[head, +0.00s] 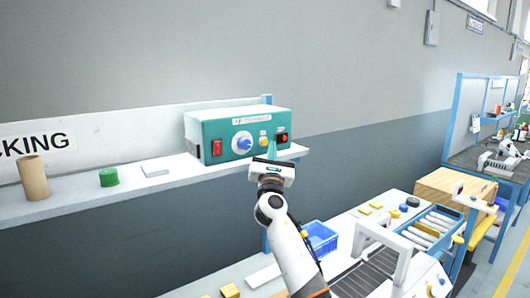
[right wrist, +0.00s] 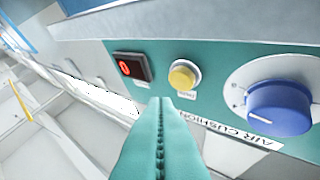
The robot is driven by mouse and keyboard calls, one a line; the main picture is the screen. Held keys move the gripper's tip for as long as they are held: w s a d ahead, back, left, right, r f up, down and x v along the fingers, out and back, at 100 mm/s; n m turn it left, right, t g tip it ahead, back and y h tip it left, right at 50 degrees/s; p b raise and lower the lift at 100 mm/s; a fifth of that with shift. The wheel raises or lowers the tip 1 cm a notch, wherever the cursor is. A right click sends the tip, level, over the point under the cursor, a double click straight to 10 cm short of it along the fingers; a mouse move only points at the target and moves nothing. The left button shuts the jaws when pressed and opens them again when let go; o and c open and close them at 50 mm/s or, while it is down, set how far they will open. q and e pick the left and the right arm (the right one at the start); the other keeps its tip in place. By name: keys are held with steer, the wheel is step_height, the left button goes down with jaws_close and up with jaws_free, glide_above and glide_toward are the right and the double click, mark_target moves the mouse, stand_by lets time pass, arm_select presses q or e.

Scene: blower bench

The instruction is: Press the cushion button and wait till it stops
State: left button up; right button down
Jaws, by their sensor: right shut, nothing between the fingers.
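The teal air cushion box (head: 215,128) stands on the shelf in the head view. Its front carries a blue knob (head: 242,142), a yellow button (head: 264,142) and a small display. In the right wrist view, the yellow button (right wrist: 184,76) sits between the blue knob (right wrist: 279,107) and the black display (right wrist: 132,67), which shows a red 0. My right gripper (head: 271,150) is shut and empty, its teal fingers pointing at the box front. In the right wrist view its fingertips (right wrist: 163,101) appear just beside the yellow button; I cannot tell a small gap from contact. My left gripper is out of view.
The shelf (head: 85,205) also holds a brown cardboard tube (head: 33,178), a green roll (head: 109,177) and a flat pale block (head: 155,170). A red switch (head: 216,148) is at the box's left. Below right, a blue bin (head: 320,238) and a bench with yellow blocks stand near my arm.

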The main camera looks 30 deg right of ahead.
steer(key=shift+w+r, duration=0.1)
steer(key=shift+w, duration=0.4)
steer(key=shift+b, duration=0.3)
stand_by(1.4)
steer(key=shift+w+a, duration=0.1)
steer(key=shift+w, duration=0.3)
steer(key=shift+w+b, duration=0.35)
steer(key=shift+b, duration=0.3)
stand_by(0.6)
steer(key=shift+s+p, duration=0.8)
steer(key=shift+p, duration=0.05)
